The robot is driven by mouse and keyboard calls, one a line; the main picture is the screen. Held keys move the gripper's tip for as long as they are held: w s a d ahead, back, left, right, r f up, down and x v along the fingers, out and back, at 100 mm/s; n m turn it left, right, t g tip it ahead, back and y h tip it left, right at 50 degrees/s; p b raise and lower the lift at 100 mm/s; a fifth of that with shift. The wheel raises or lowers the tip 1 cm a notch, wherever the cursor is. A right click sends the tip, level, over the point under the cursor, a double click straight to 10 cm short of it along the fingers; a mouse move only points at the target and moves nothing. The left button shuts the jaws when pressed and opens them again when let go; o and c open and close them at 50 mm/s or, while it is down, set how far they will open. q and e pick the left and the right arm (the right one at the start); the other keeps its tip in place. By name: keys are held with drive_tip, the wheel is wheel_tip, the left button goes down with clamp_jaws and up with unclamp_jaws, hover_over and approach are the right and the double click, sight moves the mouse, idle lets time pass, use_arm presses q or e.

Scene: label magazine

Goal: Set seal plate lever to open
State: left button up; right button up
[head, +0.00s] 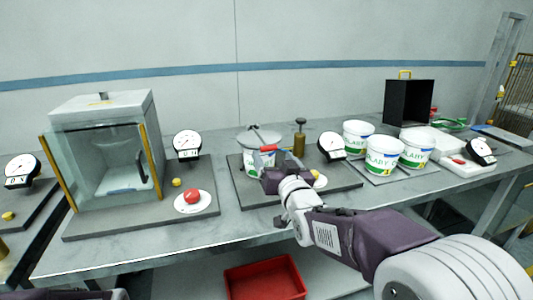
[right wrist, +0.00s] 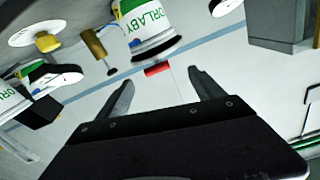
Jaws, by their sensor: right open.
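The seal plate lever shows its red grip (head: 268,148) in the head view, at the front of a round grey plate (head: 247,137) above a white tub (head: 253,158). My right gripper (head: 268,168) is just in front of and below the grip, partly hiding the tub. In the right wrist view, which is tilted, the red grip (right wrist: 157,69) appears between and beyond the fingertips of my open right gripper (right wrist: 163,82). I cannot see the fingers touching it. The tub (right wrist: 150,28) shows behind it. My left gripper is out of view.
A brass post (head: 299,145) and a dial (head: 331,146) stand right of the tub. Several labelled tubs (head: 383,156) stand further right. A glass-fronted chamber (head: 105,150) and a red button (head: 193,196) are at left. A red bin (head: 265,279) sits below the table.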

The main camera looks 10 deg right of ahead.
sight(269, 150)
drive_tip(key=w, duration=0.8)
drive_tip(key=shift+d+f, duration=0.1)
drive_tip(key=shift+f, duration=0.15)
